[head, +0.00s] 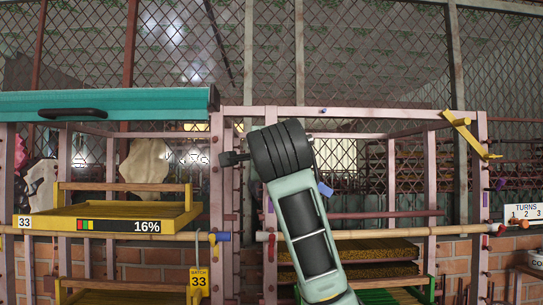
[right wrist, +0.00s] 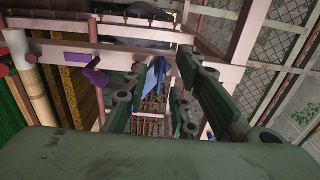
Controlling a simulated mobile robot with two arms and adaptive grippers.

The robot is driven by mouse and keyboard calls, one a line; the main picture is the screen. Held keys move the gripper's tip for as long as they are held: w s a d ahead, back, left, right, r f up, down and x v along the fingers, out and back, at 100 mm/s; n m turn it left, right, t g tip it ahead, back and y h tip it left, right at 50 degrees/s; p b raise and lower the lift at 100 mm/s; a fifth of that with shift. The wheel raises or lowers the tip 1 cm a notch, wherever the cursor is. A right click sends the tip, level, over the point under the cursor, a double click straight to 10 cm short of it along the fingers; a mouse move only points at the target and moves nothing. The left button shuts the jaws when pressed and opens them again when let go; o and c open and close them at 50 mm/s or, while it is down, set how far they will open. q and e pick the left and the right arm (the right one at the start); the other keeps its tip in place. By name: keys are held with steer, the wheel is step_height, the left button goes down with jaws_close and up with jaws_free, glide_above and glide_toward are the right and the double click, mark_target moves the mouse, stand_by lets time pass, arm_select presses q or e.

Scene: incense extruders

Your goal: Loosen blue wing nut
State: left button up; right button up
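A blue wing nut (right wrist: 156,76) shows in the right wrist view, ahead of my right gripper (right wrist: 162,72). The gripper's dark green fingers stand apart on either side of it, and I cannot tell whether either finger touches it. In the head view my right arm rises through the middle, and its dark wrist hides most of the gripper. A small blue part shows beside the arm there, and I cannot tell what it belongs to. My left gripper is not in view.
A purple wing nut (right wrist: 96,77) is left of the blue one in the wrist view. Pink frame posts and a bamboo rail (head: 400,232) surround the arm. A yellow tray (head: 125,210) is on the left, a yellow bracket (head: 467,133) at upper right, and a TURNS sign (head: 523,212) at far right.

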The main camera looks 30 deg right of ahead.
steer(key=shift+d, duration=0.1)
jaws_close()
steer(key=shift+f, duration=0.1)
steer(key=shift+n+b, duration=0.4)
steer(key=shift+b, duration=0.05)
steer(key=shift+f+n+b, duration=0.15)
steer(key=shift+n+b, duration=0.65)
steer(key=shift+n, duration=0.2)
steer(key=n+b, duration=0.2)
steer(key=n, duration=0.3)
steer(key=n+b, duration=0.2)
steer(key=n, duration=0.3)
steer(key=shift+w+n, duration=0.1)
steer(key=shift+n, duration=0.3)
steer(key=n+b, duration=0.1)
steer(key=n, duration=0.4)
steer(key=shift+n, duration=0.3)
